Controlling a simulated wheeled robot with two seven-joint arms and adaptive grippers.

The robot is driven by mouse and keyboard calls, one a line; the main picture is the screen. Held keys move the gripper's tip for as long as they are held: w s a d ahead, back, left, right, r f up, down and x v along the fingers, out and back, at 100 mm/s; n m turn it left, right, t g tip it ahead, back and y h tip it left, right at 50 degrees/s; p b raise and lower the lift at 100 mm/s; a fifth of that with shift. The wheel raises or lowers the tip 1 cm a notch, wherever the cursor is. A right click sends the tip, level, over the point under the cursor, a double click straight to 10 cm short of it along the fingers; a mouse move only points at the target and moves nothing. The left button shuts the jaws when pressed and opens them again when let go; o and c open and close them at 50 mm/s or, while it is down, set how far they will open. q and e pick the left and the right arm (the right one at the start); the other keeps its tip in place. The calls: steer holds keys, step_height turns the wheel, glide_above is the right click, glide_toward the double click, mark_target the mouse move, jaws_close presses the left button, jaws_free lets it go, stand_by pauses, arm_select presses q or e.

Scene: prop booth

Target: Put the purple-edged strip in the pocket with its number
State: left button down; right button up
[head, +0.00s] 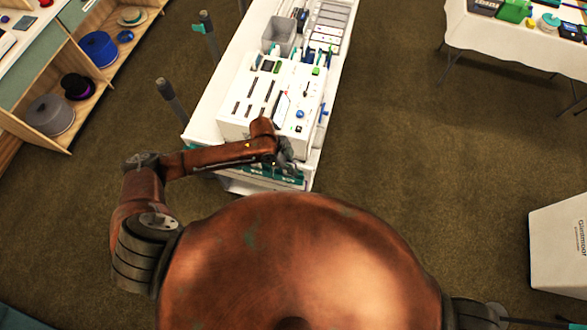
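A white block with several dark slots (229,120) stands on the long white table; whether the slots are the numbered pockets I cannot tell. Small coloured pieces in dark, green and blue sit on its top. I cannot make out a purple-edged strip or any numbers at this size. My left gripper (287,160) is at the near right corner of the block, pointing down beside its front; its fingers are small and dark, so its opening is unclear. Teal items (287,175) lie just below it at the table's near end.
A grey bin (279,36) and a tray with pale cards (328,22) stand farther along the table. Dark posts (171,100) line its left side. Brown carpet between is clear.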

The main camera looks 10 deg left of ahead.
arm_select(q)
steer(key=shift+f, duration=0.65)
steer(key=shift+f+b, duration=0.6)
steer(key=shift+f, duration=0.15)
steer(key=c, duration=2.1)
jaws_free()
steer(key=shift+a+r, duration=0.1)
steer(key=v, duration=1.1)
steer(key=shift+a+r, duration=0.15)
steer(key=shift+r, duration=0.25)
